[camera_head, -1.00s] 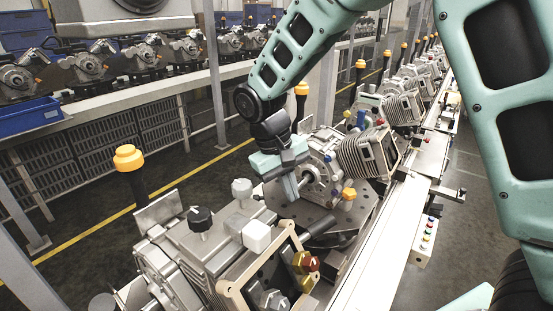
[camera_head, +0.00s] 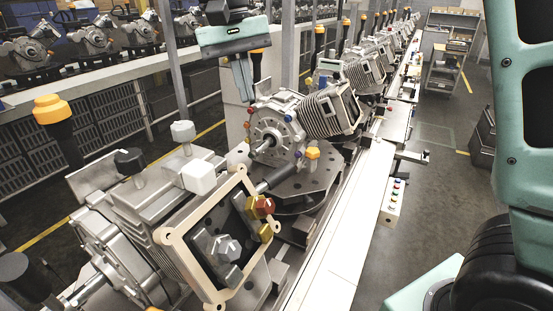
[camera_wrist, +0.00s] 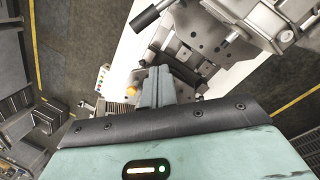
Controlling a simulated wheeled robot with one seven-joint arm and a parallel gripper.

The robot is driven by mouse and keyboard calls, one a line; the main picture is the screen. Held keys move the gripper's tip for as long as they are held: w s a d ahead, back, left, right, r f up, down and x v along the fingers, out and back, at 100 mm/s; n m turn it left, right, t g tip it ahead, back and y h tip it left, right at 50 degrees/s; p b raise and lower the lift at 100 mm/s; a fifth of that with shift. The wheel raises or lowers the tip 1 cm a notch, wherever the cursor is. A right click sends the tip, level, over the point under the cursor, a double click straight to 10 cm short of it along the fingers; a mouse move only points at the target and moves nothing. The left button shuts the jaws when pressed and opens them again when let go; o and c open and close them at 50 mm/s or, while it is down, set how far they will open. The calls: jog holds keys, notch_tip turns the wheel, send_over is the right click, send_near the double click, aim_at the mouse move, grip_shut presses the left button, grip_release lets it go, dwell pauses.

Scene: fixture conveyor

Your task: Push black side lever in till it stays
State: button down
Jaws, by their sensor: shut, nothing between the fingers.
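The likely black side lever (camera_head: 278,180) is a dark bar with a grip, sticking out toward the front left from the round fixture plate (camera_head: 325,178) under a grey engine (camera_head: 290,118). It also shows at the top of the wrist view (camera_wrist: 150,15). Whether it is latched cannot be told. My gripper (camera_head: 244,92) is shut and empty, fingers pointing down, above and left of the engine in the head view. In the wrist view its fingers (camera_wrist: 155,82) are together, apart from the lever, and hide part of the fixture behind them.
A second engine unit (camera_head: 140,215) with a beige frame, a white cap and coloured knobs fills the near left. More engines (camera_head: 368,70) line the conveyor behind. A button box (camera_head: 393,200) hangs on the rail's right side. Open floor lies to the right.

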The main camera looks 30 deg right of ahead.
aim_at(270, 182)
jog(key=s+d+f+p, duration=0.2)
jog(key=s+f+p, duration=0.1)
jog(key=f, duration=0.8)
jog(key=shift+s+d+f, duration=0.15)
jog(key=shift+s+f, duration=0.05)
jog(key=shift+s, duration=0.7)
jog(key=shift+s, duration=0.1)
